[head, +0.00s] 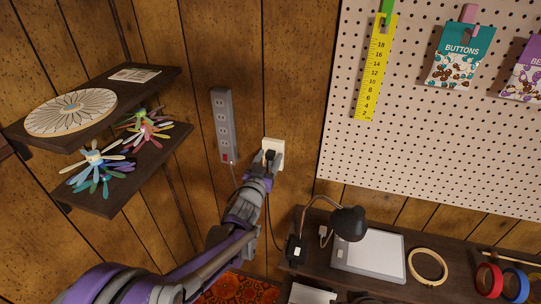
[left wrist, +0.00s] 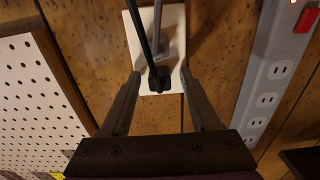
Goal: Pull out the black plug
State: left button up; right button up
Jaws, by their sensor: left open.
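The black plug (head: 270,155) sits in the cream wall outlet plate (head: 279,145). In the left wrist view the plug (left wrist: 158,80) shows dark against the plate (left wrist: 174,17), with its black cord running to the top of the picture. A grey strip lies beside the cord. My left gripper (head: 264,164) is at the outlet, and in the left wrist view (left wrist: 160,88) its fingers are spread, one on each side of the plug, with gaps. The fingertips are close to the plate; whether they touch it I cannot tell. My right gripper is not in view.
A grey power strip (head: 222,125) with a red switch hangs left of the outlet. Shelves (head: 119,190) with crafts stand further left. A pegboard (head: 420,135) is at the right. A lamp (head: 348,223) and black adapter (head: 295,250) are below, by the table.

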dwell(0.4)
pick_arm(q)
grip_shut()
jog(key=shift+s, duration=0.15)
dwell(1.3)
jog(key=shift+s+a+f, duration=0.1)
jog(key=shift+s+a+b, duration=0.15)
jog(key=shift+s+b, duration=0.2)
jog(key=shift+s, duration=0.25)
jog(key=shift+b+v, duration=0.5)
jog(key=shift+v, duration=1.65)
